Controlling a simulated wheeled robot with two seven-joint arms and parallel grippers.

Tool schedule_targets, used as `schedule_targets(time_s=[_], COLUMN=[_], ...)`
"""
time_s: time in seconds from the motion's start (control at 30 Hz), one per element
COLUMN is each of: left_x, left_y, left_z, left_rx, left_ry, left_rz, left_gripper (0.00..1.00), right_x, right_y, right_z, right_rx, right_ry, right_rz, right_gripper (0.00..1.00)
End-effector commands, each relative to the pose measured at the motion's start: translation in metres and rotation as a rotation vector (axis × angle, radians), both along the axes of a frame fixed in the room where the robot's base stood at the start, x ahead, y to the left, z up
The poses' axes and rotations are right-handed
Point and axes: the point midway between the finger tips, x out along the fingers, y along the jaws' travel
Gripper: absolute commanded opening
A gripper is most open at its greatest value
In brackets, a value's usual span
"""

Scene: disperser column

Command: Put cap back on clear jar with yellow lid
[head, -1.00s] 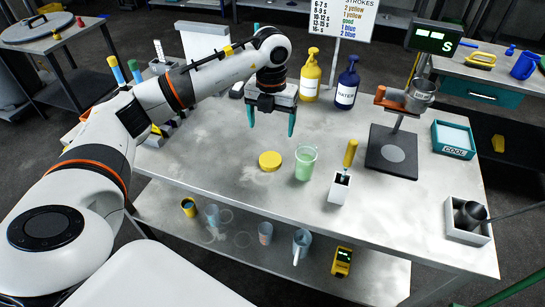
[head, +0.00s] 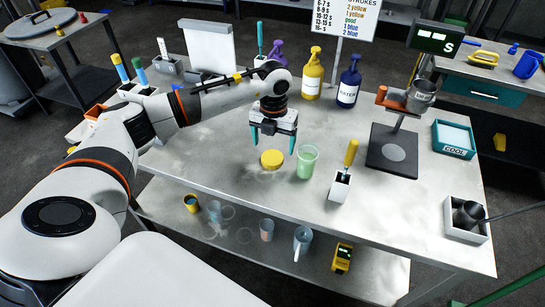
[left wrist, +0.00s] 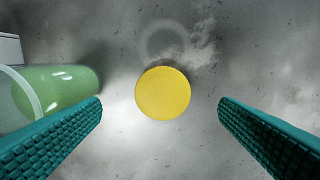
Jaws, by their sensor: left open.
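The yellow lid (head: 271,160) lies flat on the grey table. The clear jar (head: 306,162), with pale green contents and an uncovered top, stands upright just right of the lid. My left gripper (head: 273,148) is open and empty, pointing down above the lid with its teal fingers spread to either side. In the left wrist view the lid (left wrist: 163,93) sits between the two fingers, apart from both. The jar (left wrist: 55,90) shows at the left there, close to the left finger. My right gripper is not in view.
A white holder (head: 338,187) with a yellow-handled tool stands right of the jar. Yellow (head: 312,75) and blue (head: 348,83) pump bottles stand behind. A dark scale stand (head: 393,150) is further right. The table left of the lid is clear.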

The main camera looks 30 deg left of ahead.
Motion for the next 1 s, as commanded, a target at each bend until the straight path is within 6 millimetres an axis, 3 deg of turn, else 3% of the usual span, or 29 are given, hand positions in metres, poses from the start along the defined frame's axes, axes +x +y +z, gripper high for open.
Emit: schedule_targets(time_s=[0.13,0.4,0.8,0.87,1.0], left_x=[-0.001,0.000,0.000,0.000,0.000], left_y=[0.001,0.003,0.003,0.003,0.003], left_z=[-0.008,-0.046,-0.052,-0.052,-0.052], left_rx=[0.000,0.000,0.000,0.000,0.000], left_ry=[0.004,0.002,0.000,0.000,0.000], left_rz=[0.001,0.000,-0.001,0.000,0.000], left_gripper=[0.84,0.84,0.84,0.78,0.55], right_x=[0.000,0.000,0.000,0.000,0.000], right_y=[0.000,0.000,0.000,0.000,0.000], right_z=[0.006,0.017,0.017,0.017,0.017], right_rx=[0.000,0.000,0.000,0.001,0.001], right_ry=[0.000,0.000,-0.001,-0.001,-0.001], right_rz=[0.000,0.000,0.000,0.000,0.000], right_gripper=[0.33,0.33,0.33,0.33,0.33])
